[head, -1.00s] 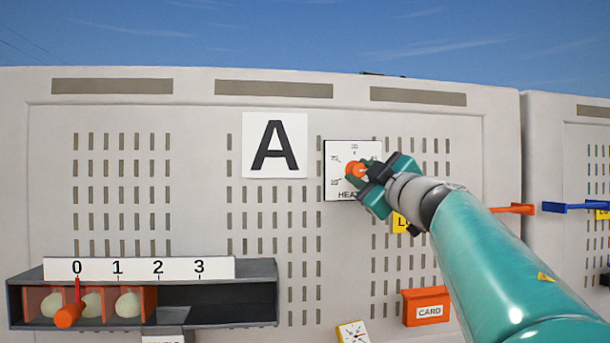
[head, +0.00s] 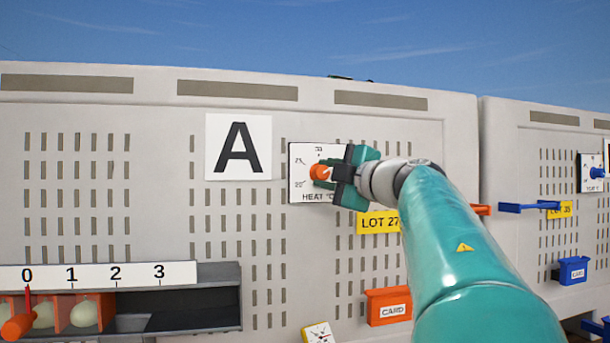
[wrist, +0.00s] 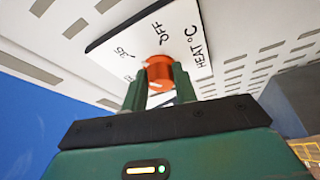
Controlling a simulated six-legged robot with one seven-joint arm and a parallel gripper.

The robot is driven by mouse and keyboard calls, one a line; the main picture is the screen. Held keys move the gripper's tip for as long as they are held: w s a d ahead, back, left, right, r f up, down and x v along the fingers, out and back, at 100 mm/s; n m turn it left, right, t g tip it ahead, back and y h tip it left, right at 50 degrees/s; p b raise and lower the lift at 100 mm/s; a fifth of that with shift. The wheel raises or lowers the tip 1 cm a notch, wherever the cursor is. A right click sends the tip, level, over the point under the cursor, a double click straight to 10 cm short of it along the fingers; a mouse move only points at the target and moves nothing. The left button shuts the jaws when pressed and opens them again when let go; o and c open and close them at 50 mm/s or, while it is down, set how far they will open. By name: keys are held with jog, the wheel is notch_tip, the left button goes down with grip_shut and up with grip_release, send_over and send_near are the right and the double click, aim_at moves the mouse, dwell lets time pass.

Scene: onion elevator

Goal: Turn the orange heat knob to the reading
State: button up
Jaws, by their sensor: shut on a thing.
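The orange heat knob (head: 320,171) sits on a white dial plate (head: 299,184) marked "HEAT °C" on the grey wall panel, right of the letter A. My gripper (head: 327,172) is shut on the knob and hides the right part of the dial. In the wrist view the knob (wrist: 160,70) is between the two green fingers (wrist: 158,92). There the dial plate (wrist: 110,42) shows "OFF", "35" and "HEAT °C". The knob's pointer cannot be made out.
A yellow "LOT 27" label (head: 378,223) and an orange card box (head: 389,306) are below my arm. A numbered shelf (head: 200,300) with pale onions is lower left. Blue fittings (head: 573,270) are on the right panel.

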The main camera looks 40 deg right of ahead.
jog(key=shift+a, duration=0.1)
jog(key=o, duration=1)
jog(key=s, duration=0.4)
jog(key=s+a+f, duration=0.1)
jog(key=s, duration=0.8)
jog(key=shift+s+a+f, duration=0.2)
jog(key=shift+s+a, duration=0.1)
jog(key=shift+s, duration=0.1)
